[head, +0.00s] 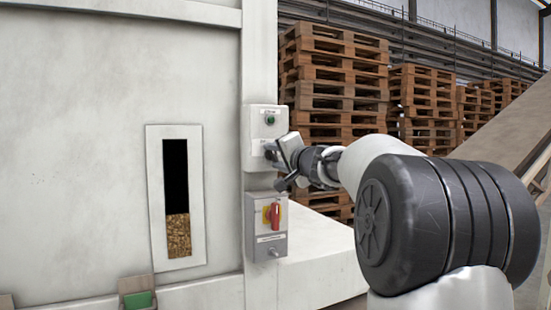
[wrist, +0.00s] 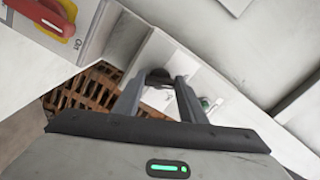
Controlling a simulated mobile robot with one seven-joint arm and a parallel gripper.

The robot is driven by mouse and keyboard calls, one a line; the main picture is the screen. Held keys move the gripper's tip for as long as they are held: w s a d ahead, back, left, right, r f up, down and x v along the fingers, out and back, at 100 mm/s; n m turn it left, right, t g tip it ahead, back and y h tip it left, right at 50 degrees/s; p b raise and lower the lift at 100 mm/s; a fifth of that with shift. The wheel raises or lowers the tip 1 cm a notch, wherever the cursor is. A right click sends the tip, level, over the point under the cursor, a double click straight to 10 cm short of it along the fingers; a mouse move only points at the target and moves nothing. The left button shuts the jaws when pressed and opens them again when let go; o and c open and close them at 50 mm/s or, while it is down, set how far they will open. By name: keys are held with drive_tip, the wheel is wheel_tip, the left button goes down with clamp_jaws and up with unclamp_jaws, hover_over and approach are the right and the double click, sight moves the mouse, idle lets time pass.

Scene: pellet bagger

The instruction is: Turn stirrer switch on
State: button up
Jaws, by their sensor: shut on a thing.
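Just below is a second grey box (head: 265,240) with a red rotary handle (head: 275,215) on a yellow plate. A window (head: 178,205) to the left shows pellets in its lower part. Stacked wooden pallets (head: 335,90) stand behind. A white ledge (head: 320,255) lies below my arm.

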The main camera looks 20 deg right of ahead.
drive_tip(key=m+b, duration=0.1)
drive_tip(key=m, duration=0.3)
drive_tip(key=shift+a+r+m, duration=0.1)
drive_tip(key=shift+m, duration=0.3)
drive_tip(key=m, duration=0.6)
drive_tip(key=shift+r, duration=0.2)
drive_tip(key=o, duration=1.1)
drive_tip(key=shift+c, duration=0.2)
drive_tip(key=shift+f, duration=0.1)
